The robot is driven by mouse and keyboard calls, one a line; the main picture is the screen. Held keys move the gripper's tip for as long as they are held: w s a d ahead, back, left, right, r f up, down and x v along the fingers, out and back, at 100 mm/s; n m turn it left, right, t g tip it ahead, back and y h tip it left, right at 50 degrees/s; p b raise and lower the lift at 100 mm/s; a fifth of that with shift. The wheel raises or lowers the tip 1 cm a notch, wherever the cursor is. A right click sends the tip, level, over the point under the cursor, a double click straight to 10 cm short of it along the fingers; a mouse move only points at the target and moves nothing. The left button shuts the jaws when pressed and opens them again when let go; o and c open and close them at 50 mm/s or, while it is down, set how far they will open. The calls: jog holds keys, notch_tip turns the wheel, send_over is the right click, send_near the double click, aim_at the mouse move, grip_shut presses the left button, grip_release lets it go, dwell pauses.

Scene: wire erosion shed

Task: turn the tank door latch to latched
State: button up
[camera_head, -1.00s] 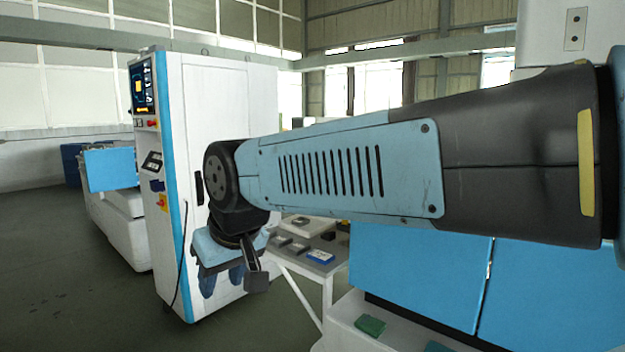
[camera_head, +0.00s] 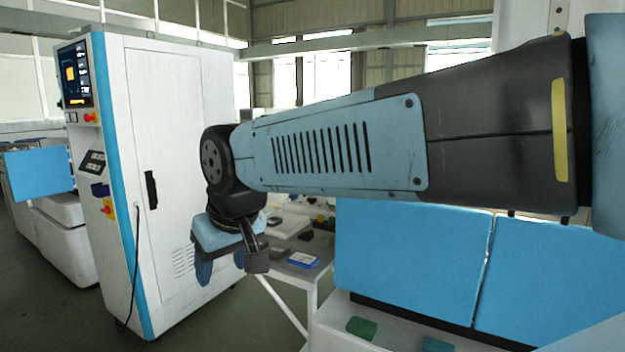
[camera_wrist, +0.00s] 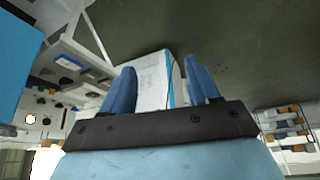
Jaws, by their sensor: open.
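The blue tank door panels (camera_head: 405,260) are at the lower right of the head view, on a white machine body, with a narrow seam between them. I cannot make out the latch in either view; my arm crosses in front of the machine's upper part. My gripper (camera_head: 222,270) hangs below my wrist, left of the panels and apart from them, in front of the white cabinet. In the wrist view my gripper (camera_wrist: 160,72) shows two blue fingers spread apart with nothing between them.
A tall white cabinet (camera_head: 165,140) with a screen and red buttons stands at left. A side table (camera_head: 285,268) with small blocks lies between it and the tank. Green blocks (camera_head: 361,328) rest on the ledge below the panels. Another machine stands at far left.

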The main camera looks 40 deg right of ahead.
jog(key=shift+o, duration=0.6)
jog(key=w+d+n+g+h, duration=0.2)
jog(key=w+d+g, duration=0.1)
jog(key=d, duration=0.4)
jog(key=w+d+r+n+g+h, duration=0.1)
jog(key=w+d+n+g+h, duration=0.1)
jog(key=w+d, duration=0.4)
jog(key=w+d+n+g+h, duration=0.2)
jog(key=w+d+g+h, duration=0.1)
jog(key=d, duration=0.7)
jog(key=shift+w+d+r+g, duration=0.3)
jog(key=shift+w+g, duration=0.2)
jog(key=shift+w, duration=0.6)
jog(key=w+d+n+g+h, duration=0.4)
jog(key=w+d+g+h, duration=0.35)
jog(key=w+d, duration=0.55)
jog(key=shift+y, duration=0.35)
jog(key=x, duration=1.5)
jog(key=shift+s+a+r, duration=0.15)
jog(key=shift+s+r, duration=0.1)
jog(key=shift+r, duration=0.1)
jog(key=c, duration=1)
jog(key=shift+n+t+h, duration=0.8)
jog(key=shift+n+t, duration=0.1)
jog(key=shift+t, duration=0.15)
jog(key=shift+c, duration=0.2)
